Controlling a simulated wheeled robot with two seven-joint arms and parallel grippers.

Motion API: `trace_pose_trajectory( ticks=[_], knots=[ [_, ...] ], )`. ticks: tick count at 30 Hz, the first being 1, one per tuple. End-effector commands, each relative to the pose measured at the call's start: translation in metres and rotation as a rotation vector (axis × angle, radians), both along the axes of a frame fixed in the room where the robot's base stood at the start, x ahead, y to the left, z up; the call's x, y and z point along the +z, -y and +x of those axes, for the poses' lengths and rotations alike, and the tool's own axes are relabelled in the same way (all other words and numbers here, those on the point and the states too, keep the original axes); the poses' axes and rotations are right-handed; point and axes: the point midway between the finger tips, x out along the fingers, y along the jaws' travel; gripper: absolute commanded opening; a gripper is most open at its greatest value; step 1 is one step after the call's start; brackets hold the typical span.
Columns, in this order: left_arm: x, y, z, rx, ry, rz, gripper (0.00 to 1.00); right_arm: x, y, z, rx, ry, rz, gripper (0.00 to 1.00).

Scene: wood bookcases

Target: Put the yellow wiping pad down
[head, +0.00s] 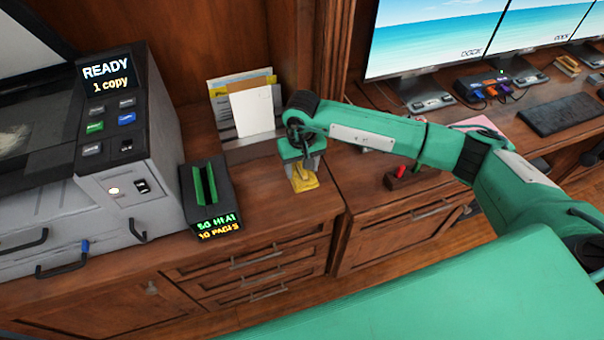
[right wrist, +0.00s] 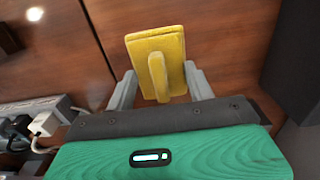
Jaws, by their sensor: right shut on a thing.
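The yellow wiping pad (head: 304,183) is at the front part of the wooden cabinet top (head: 262,215), below my right gripper (head: 302,172). In the right wrist view the pad (right wrist: 142,47) shows as a flat yellow block with a raised handle. The grey fingers of my right gripper (right wrist: 160,78) stand on either side of the handle, shut on it. Whether the pad touches the wood or hangs just above it, I cannot tell. My left gripper is not in view.
A black device with a green slot (head: 207,200) stands left of the pad, beside a large copier (head: 125,140). A paper holder (head: 250,115) stands behind. A power strip (right wrist: 35,108) with plugs shows in the right wrist view. Bare wood surrounds the pad.

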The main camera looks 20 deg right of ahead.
Motion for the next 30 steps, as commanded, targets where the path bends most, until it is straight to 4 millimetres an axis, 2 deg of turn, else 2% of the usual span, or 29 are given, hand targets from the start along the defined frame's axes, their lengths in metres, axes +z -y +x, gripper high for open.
trace_pose_trajectory(
  ticks=[5, 8, 12, 18, 25, 26, 28, 29, 30],
  knots=[
    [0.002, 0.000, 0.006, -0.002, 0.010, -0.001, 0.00, -0.012, 0.000, -0.001, 0.000, -0.003, 0.000, 0.36],
    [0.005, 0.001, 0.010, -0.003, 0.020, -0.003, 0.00, -0.026, 0.000, -0.001, 0.000, -0.004, 0.000, 0.36],
    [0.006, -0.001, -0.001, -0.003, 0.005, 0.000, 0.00, -0.045, 0.000, -0.001, -0.001, -0.003, 0.000, 0.36],
    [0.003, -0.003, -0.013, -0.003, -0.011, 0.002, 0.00, -0.047, 0.000, 0.000, 0.001, 0.000, 0.000, 0.36],
    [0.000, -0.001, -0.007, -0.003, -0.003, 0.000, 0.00, -0.051, 0.000, 0.000, 0.000, 0.000, 0.000, 0.36],
    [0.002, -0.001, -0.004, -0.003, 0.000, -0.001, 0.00, -0.050, 0.000, 0.000, 0.000, 0.000, 0.000, 0.58],
    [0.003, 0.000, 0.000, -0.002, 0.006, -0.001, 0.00, -0.049, 0.000, 0.000, 0.000, 0.000, 0.000, 0.71],
    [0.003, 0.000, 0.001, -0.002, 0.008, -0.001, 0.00, -0.049, 0.000, 0.000, 0.000, 0.000, 0.000, 0.76],
    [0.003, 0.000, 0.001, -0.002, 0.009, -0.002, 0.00, -0.049, 0.000, 0.000, 0.000, 0.000, 0.000, 0.76]
  ],
)
